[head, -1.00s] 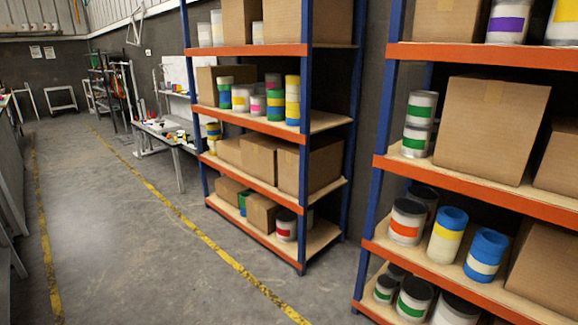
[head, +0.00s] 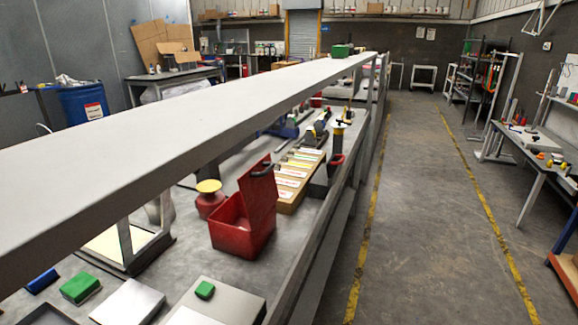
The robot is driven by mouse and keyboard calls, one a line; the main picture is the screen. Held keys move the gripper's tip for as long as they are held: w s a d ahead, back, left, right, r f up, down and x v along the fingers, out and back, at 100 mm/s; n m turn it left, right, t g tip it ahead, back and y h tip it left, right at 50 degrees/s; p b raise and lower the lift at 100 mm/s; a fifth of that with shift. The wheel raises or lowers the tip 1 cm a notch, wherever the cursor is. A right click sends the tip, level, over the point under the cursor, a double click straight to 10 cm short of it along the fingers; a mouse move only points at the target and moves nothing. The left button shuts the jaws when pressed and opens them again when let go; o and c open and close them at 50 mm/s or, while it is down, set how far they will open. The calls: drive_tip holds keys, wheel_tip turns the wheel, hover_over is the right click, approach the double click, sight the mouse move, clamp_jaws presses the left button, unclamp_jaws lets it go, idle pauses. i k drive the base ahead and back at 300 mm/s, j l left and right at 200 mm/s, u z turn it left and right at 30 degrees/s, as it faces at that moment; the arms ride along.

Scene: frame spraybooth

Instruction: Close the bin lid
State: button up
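A red bin (head: 241,233) stands on the grey workbench, left of the middle in the head view. Its red lid (head: 259,192) is hinged up and open, standing steeply at the bin's far right side. A dark handle (head: 263,169) shows near the lid's top edge. The inside of the bin is partly visible; its contents are not clear. My gripper is not in view.
A long grey upper shelf (head: 200,115) runs above the workbench. A red can with a yellow top (head: 209,197) stands left of the bin, and a cardboard tray (head: 293,181) lies behind it. The aisle floor (head: 410,200) to the right is clear.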

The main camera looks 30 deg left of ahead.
sight(258, 187)
drive_tip(key=i+l+u, duration=0.25)
drive_tip(key=u, duration=0.15)
drive_tip(key=i+l+u, duration=0.15)
drive_tip(key=l+u, duration=0.15)
drive_tip(key=u, duration=0.15)
drive_tip(key=i+l+u, duration=0.15)
drive_tip(key=l+u, duration=0.7)
drive_tip(key=i+j, duration=0.05)
